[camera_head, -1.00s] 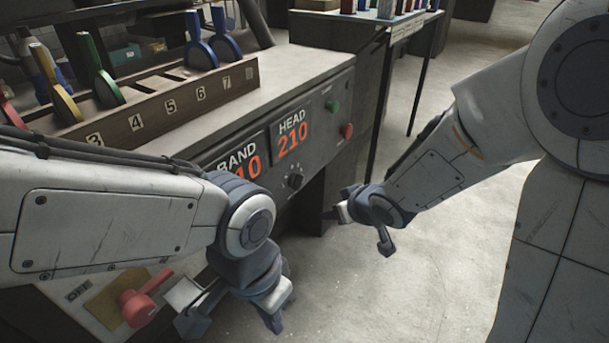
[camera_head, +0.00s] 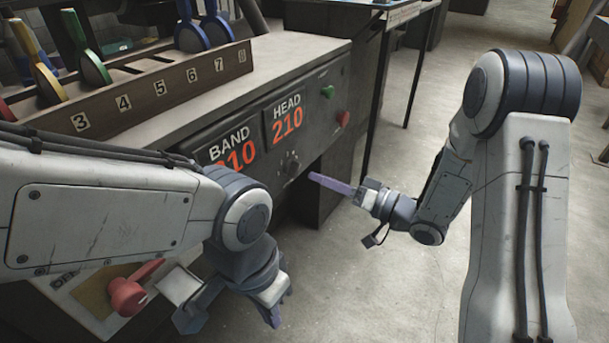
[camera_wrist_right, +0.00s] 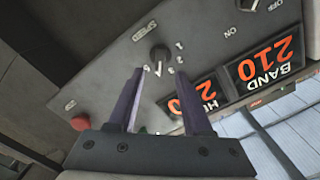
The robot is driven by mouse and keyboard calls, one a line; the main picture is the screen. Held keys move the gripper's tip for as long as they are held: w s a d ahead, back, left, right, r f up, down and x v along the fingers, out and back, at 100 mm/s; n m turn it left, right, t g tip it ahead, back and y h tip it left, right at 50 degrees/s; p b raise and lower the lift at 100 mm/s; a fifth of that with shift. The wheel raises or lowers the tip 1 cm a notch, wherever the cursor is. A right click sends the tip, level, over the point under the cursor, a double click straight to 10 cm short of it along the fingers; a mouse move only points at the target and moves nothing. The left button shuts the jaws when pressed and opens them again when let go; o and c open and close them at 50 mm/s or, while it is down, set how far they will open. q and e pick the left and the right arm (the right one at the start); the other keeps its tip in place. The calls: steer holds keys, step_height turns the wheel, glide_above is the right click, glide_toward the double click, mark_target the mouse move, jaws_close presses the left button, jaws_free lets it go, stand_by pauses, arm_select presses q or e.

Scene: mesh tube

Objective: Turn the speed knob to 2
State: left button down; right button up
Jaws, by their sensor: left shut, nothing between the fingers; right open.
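The dark speed knob (camera_head: 291,167) sits on the machine's front panel below the HEAD display. In the right wrist view, seen upside down, the knob (camera_wrist_right: 159,54) is beside the word SPEED; a pale mark on it points down the picture, and the small numbers around it are hard to read. My right gripper (camera_head: 325,182) is open, its purple fingers reaching towards the panel just right of the knob. In the wrist view its fingertips (camera_wrist_right: 160,73) stand apart below the knob, not clearly touching it. My left gripper (camera_head: 235,317) is shut and empty at lower left, away from the knob.
The BAND (camera_head: 231,152) and HEAD (camera_head: 287,119) displays read 210. A green button (camera_head: 328,92) and red button (camera_head: 343,118) are at the panel's right end. A red lever (camera_head: 127,295) is near my left gripper. Open floor (camera_head: 370,290) lies right of the machine.

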mark_target(299, 169)
steer(key=shift+b+x, duration=0.6)
steer(key=shift+x, duration=2.15)
jaws_close()
